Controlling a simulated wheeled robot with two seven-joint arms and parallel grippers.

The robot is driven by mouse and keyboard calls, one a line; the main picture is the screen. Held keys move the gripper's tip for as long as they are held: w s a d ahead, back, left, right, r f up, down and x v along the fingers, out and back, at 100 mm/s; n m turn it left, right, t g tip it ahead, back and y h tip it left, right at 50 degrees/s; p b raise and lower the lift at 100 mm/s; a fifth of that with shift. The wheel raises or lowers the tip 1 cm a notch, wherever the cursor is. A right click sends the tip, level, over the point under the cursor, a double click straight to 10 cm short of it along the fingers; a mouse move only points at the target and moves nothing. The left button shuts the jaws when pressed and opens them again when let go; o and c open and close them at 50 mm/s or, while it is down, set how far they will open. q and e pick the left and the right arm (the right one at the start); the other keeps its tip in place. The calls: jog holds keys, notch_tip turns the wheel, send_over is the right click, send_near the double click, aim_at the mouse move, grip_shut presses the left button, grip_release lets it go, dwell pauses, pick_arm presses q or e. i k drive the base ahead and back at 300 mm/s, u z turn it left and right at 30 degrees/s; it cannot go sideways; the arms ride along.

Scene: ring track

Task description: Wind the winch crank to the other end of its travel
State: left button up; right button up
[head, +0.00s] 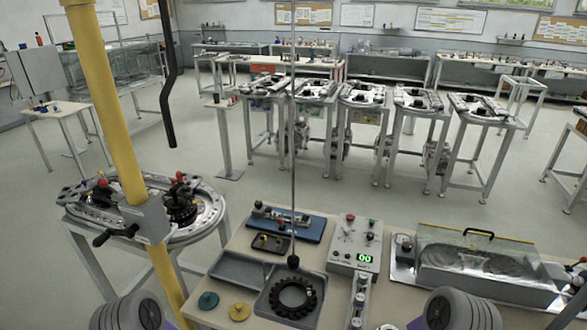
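The winch (150,219) is a grey box fixed to a thick yellow post (118,120) at the left. Its crank shows as a black handle (104,238) sticking out to the left of the box, low beside the ring track table. A thin cable (293,130) hangs straight down at the middle and ends in a small black piece (293,262) over a black toothed ring (292,296) in a grey tray. Neither gripper shows. Only grey ridged parts of my own arms show at the bottom edge, apart from the crank.
The ring track (208,212) stands behind the post, with red-topped parts on it. The front bench (228,296) holds a control box (356,243) with a green "00" display, teal and yellow discs, and a clear-lidded case (475,262). Several tables stand farther back; floor between is clear.

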aim_at(130, 233)
jog(key=u, duration=2.6)
jog(key=i, duration=1.9)
jog(key=z, duration=2.95)
jog(key=k, duration=0.5)
jog(key=z, duration=0.2)
